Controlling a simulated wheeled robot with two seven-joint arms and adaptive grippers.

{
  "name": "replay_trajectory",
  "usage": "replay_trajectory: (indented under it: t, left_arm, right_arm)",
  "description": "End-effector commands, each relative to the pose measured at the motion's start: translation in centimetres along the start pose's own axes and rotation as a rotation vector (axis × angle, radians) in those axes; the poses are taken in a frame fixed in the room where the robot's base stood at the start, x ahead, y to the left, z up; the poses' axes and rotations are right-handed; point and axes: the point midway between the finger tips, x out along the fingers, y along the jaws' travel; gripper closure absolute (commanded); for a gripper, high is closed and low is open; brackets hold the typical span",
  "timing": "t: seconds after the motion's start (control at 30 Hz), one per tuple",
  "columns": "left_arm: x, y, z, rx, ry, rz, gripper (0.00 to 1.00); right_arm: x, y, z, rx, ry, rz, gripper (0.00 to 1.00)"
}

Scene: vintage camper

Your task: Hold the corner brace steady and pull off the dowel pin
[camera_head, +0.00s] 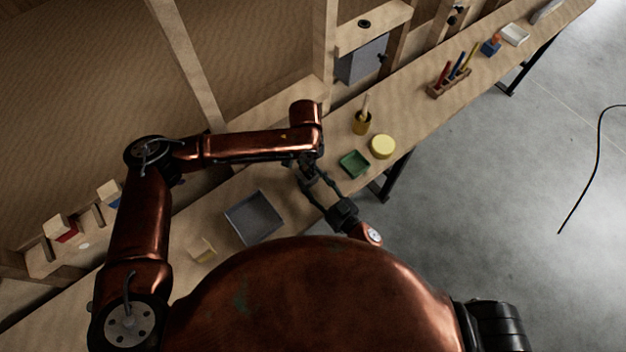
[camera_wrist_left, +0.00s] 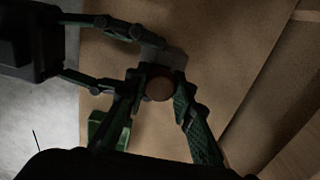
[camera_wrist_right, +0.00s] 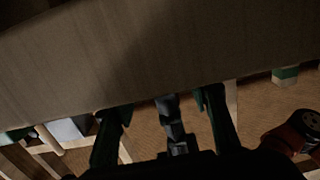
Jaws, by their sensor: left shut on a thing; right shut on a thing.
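My left gripper (camera_wrist_left: 160,98) is shut on the dowel pin (camera_wrist_left: 160,89), whose round brown end shows between its fingers in the left wrist view. A grey piece (camera_wrist_left: 172,60), which looks like the corner brace, lies right beyond the pin. My right gripper (camera_wrist_right: 165,100) comes in from the left of the left wrist view, with its fingers at the grey piece, and is shut on it. In the head view my left gripper (camera_head: 308,172) and right gripper (camera_head: 325,190) meet above the bench. The brace and pin are too small and dark there to tell whether they are still joined.
On the bench stand a grey tray (camera_head: 253,217), a green tray (camera_head: 355,163), a yellow round object (camera_head: 382,146) and a cup with a handle-like stick (camera_head: 362,122). A rack of coloured tools (camera_head: 450,80) is farther right. The bench's front edge runs close to my right gripper.

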Motion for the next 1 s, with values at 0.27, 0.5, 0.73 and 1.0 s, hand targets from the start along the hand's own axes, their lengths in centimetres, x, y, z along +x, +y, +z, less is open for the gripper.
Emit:
replay_trajectory:
  t: [0.27,0.5,0.73,1.0]
  left_arm:
    - [-0.1,-0.1,0.0,0.0,0.001,-0.001,1.0]
    - [-0.1,0.0,0.0,0.0,0.001,-0.001,1.0]
    - [-0.7,0.0,-0.1,0.0,0.002,-0.001,1.0]
    - [-1.7,-0.1,-0.1,-0.001,0.001,-0.001,1.0]
  right_arm:
    - [0.0,0.0,0.0,0.0,-0.001,0.0,0.89]
    - [0.0,0.0,0.0,0.0,-0.001,0.0,0.89]
    - [0.0,0.0,0.0,0.0,-0.001,0.0,0.89]
    - [0.0,0.0,0.0,0.0,-0.001,0.0,0.89]
